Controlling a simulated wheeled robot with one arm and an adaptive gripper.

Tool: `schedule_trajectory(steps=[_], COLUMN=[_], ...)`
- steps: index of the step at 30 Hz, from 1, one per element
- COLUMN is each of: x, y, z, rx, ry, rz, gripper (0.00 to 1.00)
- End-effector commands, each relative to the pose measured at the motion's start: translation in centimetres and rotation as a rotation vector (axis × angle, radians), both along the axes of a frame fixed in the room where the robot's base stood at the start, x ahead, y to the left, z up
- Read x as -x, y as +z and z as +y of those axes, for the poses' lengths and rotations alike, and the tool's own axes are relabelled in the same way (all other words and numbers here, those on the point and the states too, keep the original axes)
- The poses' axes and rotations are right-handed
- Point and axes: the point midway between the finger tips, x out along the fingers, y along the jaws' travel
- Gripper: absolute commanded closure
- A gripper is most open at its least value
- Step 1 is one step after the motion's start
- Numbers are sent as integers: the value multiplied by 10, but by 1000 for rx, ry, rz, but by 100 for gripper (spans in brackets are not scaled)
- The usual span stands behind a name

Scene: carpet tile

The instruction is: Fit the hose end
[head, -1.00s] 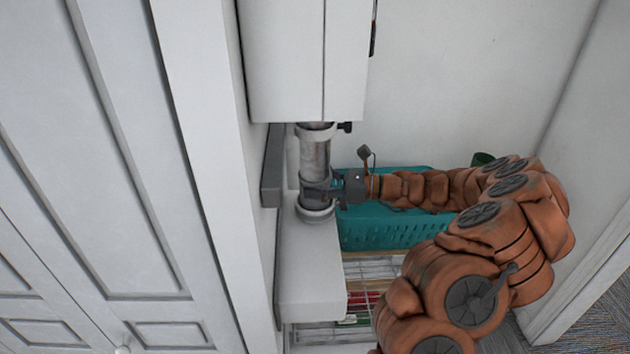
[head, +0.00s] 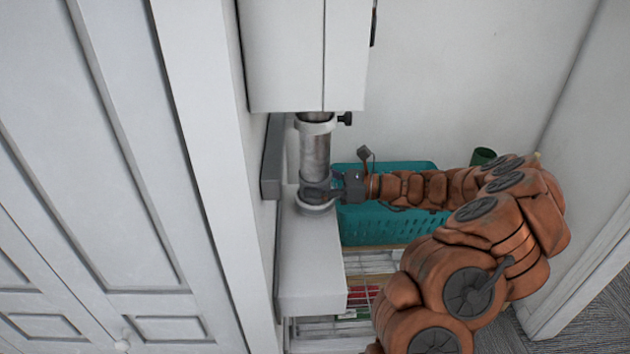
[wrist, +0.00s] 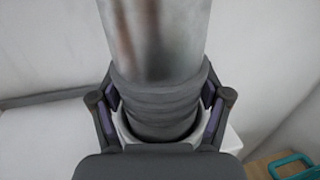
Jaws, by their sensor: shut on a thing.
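A silvery hose (head: 315,152) hangs upright below a white cabinet, and its dark grey ribbed cuff (wrist: 160,108) is at the lower end. My gripper (head: 328,190) comes in from the right and is shut on the cuff, with a finger on each side in the wrist view (wrist: 160,96). A white ring-shaped port (head: 315,209) on the white ledge surrounds the cuff's bottom; it also shows in the wrist view (wrist: 217,118). The cuff looks upright over it. Its lower edge is hidden, so I cannot tell how deep it sits.
A pale collar with a dark knob (head: 345,118) is around the hose's top. The white cabinet (head: 300,60) hangs above; a grey block (head: 272,155) is left. A teal basket (head: 390,225) stands behind my arm. A panelled white door (head: 100,180) fills the left.

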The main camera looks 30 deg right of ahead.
Motion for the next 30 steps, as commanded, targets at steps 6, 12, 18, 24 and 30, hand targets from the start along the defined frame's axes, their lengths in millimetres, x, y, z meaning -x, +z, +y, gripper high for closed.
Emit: schedule_trajectory(steps=[6,12,18,24,30], x=[0,0,1,12,34], y=[-1,-1,-2,-2,-1], z=[0,0,-1,-20,-53], rx=[1,1,2,4,4], ry=[0,1,1,-4,-6], rz=[2,2,3,4,1], gripper=[3,0,0,0,0])
